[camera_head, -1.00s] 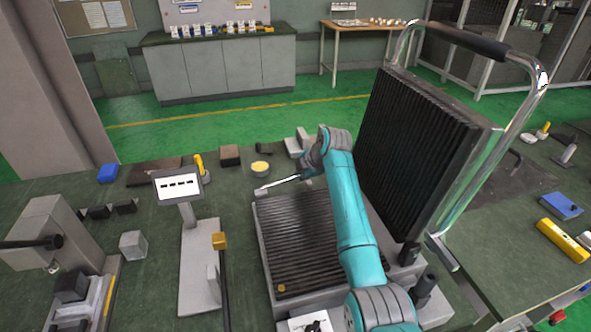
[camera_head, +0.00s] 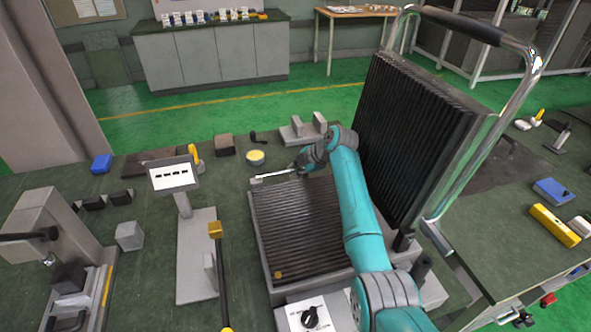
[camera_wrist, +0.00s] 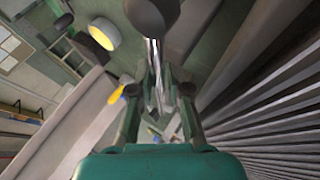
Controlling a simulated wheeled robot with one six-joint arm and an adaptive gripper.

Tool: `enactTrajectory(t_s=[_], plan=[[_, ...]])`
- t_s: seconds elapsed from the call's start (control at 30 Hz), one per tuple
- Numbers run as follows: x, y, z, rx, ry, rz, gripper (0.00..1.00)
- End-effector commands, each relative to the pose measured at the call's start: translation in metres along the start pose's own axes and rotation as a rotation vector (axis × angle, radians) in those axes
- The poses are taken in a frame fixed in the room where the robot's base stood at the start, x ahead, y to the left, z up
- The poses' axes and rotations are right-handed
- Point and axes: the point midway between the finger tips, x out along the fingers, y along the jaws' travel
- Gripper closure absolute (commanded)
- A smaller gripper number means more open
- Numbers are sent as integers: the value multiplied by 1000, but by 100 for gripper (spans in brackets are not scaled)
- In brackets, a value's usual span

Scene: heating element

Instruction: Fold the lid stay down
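The two-plate press stands on the bench, with a ribbed lower plate (camera_head: 297,225) and a ribbed lid (camera_head: 418,130) raised nearly upright at its right. A thin shiny metal rod, which looks like the lid stay (camera_head: 276,175), lies nearly level by the far edge of the lower plate. My gripper (camera_head: 301,167) is at its right end. In the wrist view the rod (camera_wrist: 154,55) runs between the close-set fingertips of my gripper (camera_wrist: 163,85), which looks shut on it. A dark rounded part shows at the rod's upper end. Exact finger contact is hard to see.
A chrome lid handle (camera_head: 505,115) arches at the right. A round yellow-topped tin (camera_head: 255,157) and a grey block fixture (camera_head: 303,130) are just behind.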

Motion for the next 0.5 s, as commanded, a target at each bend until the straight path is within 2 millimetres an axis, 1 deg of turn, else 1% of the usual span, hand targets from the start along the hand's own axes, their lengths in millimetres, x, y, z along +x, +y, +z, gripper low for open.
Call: enactTrajectory(t_s=[0.07, 0.5], plan=[[0, 0, 0, 0, 0, 0, 63], [-1, 1, -1, -3, -3, 0, 63]])
